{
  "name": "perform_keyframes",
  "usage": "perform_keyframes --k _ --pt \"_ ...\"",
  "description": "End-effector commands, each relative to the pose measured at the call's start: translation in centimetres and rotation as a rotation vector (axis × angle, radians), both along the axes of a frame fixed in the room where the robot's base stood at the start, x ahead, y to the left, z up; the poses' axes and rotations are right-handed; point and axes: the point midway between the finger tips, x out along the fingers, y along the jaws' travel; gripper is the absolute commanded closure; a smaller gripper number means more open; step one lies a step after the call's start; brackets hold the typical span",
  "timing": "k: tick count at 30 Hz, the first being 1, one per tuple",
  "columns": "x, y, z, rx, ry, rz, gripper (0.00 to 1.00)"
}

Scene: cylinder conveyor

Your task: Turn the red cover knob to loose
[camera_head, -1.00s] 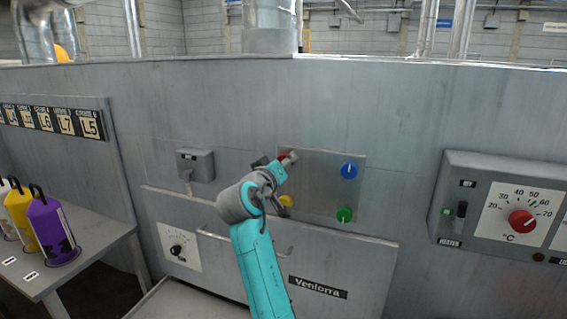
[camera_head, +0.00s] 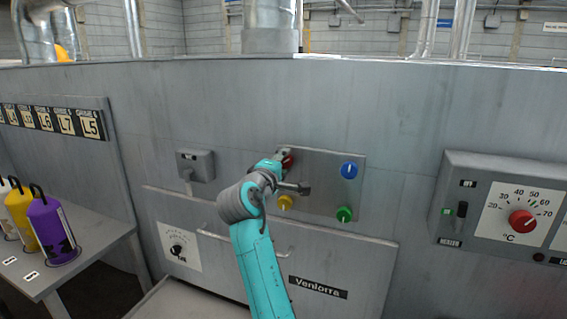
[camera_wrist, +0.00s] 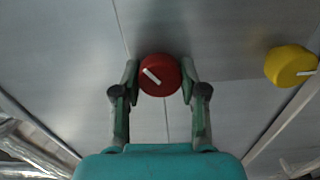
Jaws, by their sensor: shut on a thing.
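The red cover knob (camera_head: 289,161) sits at the upper left corner of a grey cover plate (camera_head: 322,182). In the wrist view the red knob (camera_wrist: 160,75) is between the fingertips of my gripper (camera_wrist: 160,82), with a finger on each side. My gripper is shut on it. The white mark on the knob's face lies diagonally in the wrist view. In the head view my gripper (camera_head: 285,160) partly hides the knob.
The plate also bears a blue knob (camera_head: 349,170), a green knob (camera_head: 344,214) and a yellow knob (camera_head: 285,202). The yellow knob also shows in the wrist view (camera_wrist: 290,66). A handle bar (camera_head: 215,236) runs below. A control box with a red dial (camera_head: 522,220) is at right.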

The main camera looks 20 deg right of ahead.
Motion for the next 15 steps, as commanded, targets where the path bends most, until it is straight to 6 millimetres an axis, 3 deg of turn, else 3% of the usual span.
perform_keyframes --k 15 --pt "0.02 0.03 -0.16 -0.388 0.284 0.001 0.93"
